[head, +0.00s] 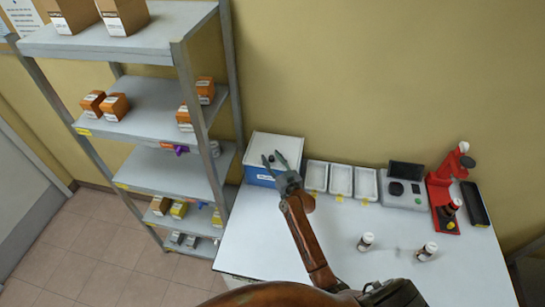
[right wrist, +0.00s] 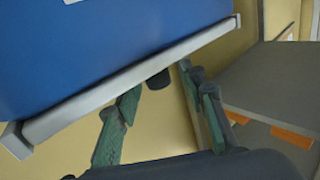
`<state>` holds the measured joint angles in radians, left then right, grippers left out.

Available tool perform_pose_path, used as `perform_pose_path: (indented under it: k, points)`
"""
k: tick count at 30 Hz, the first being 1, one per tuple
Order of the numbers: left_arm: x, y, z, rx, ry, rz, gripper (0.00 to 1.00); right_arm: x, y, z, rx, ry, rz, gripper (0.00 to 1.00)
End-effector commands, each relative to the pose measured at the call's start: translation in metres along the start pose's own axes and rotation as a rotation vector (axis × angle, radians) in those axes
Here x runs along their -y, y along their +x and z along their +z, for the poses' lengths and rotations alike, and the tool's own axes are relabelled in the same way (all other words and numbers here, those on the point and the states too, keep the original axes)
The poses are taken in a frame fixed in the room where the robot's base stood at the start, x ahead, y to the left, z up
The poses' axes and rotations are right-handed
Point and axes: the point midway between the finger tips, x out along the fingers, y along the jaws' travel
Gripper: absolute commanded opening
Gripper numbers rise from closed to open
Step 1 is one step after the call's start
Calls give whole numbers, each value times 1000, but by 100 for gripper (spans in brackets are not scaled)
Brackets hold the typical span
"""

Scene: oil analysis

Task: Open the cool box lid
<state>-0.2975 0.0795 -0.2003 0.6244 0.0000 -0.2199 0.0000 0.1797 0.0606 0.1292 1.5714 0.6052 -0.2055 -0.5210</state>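The cool box (head: 259,176) is blue with a white lid (head: 285,143) and stands at the back left of the white table, against the wall. The lid looks shut. My right gripper (head: 273,157) is at the front of the box and overlaps it in the head view. In the right wrist view, the blue wall (right wrist: 110,45) and the pale lid rim (right wrist: 125,80) are close to the gripper. The gripper's fingers are apart, with a small dark knob (right wrist: 158,79) at the rim between their tips. I cannot tell whether they touch it. My left gripper is not in view.
Right of the box stand white trays (head: 341,180), a grey instrument (head: 403,188) and a red stand (head: 442,190). Two small bottles (head: 366,241) (head: 427,251) stand on the front of the table (head: 265,235). A grey shelf (head: 165,175) with orange boxes stands close on the left.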

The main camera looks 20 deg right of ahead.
Motion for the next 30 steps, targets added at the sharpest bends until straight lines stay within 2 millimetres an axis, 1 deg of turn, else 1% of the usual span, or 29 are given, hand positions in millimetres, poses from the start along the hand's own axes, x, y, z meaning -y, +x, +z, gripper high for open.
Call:
perform_pose_path:
  k: [3,11,27,30]
  points:
    - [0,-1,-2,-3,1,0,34,0,6,0,0,1,1,38]
    - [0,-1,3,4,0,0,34,-3,6,0,0,1,4,38]
    - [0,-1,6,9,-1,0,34,-4,5,0,0,1,6,1]
    - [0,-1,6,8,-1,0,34,-4,5,0,0,1,6,0]
